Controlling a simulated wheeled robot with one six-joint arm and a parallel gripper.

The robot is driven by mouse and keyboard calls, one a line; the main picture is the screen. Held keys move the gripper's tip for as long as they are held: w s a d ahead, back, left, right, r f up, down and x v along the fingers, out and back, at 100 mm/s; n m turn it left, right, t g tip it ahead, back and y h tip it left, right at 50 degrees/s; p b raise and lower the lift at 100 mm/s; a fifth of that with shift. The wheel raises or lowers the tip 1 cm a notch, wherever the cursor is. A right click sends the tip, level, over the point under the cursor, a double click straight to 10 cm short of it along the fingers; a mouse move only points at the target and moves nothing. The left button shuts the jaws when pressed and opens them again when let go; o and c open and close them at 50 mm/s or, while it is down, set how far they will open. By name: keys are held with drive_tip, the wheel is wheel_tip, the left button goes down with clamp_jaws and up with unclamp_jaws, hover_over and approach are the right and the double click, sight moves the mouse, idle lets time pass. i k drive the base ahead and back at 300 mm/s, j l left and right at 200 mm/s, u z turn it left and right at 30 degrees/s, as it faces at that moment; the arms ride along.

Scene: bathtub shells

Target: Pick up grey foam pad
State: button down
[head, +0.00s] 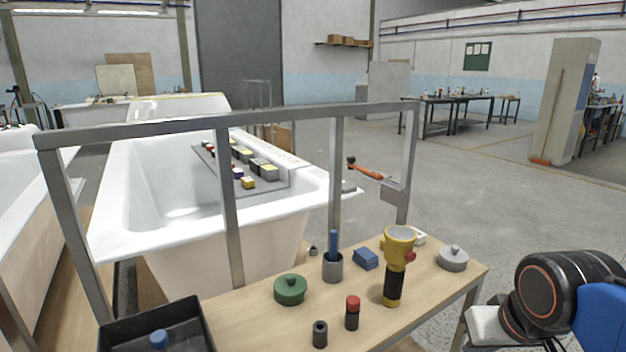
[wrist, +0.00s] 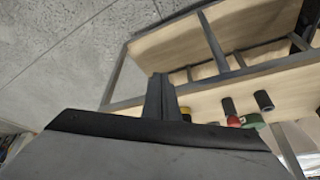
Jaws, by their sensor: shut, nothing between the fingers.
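I cannot pick out a grey foam pad with certainty in either view. Several small yellow, dark and greyish blocks (head: 268,172) sit on a grey board (head: 278,185) across the white bathtub (head: 140,180); they are too small to tell if one is the pad. A blue pad-like stack (head: 365,259) lies on the wooden table (head: 240,320). My gripper (wrist: 160,97) shows in the wrist view with its dark fingers together and empty, apart from the table items. In the head view only my arm shows at the right, and its fingers are out of sight.
A black bin (head: 150,325) is at left. A metal frame (head: 225,200) stands between table and tub. Open floor lies right.

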sight(347, 186)
drive_tip(key=z, duration=2.4)
drive_tip(key=i+l+z, duration=0.3)
drive_tip(key=i+z, duration=0.3)
drive_tip(key=i+j+u, duration=0.2)
drive_tip(key=i+u, duration=0.55)
drive_tip(key=i, duration=0.15)
drive_tip(key=i+u, duration=0.4)
drive_tip(key=i+j+u, duration=0.2)
drive_tip(key=i+u, duration=0.3)
drive_tip(key=i+l+u, duration=0.1)
drive_tip(key=i+u, duration=0.4)
drive_tip(key=i, duration=0.2)
drive_tip(key=i+l+u, duration=0.3)
drive_tip(key=i+u, duration=0.15)
drive_tip(key=i+j+u, duration=0.1)
drive_tip(key=i+u, duration=0.2)
drive_tip(key=i, duration=0.75)
drive_tip(key=i+l+u, duration=0.1)
drive_tip(key=i+u, duration=0.2)
drive_tip(key=i, duration=0.7)
drive_tip(key=i+l+u, duration=0.1)
drive_tip(key=i+u, duration=0.35)
drive_tip(key=i+l+u, duration=0.3)
drive_tip(key=i+u, duration=0.15)
drive_tip(key=i, duration=0.1)
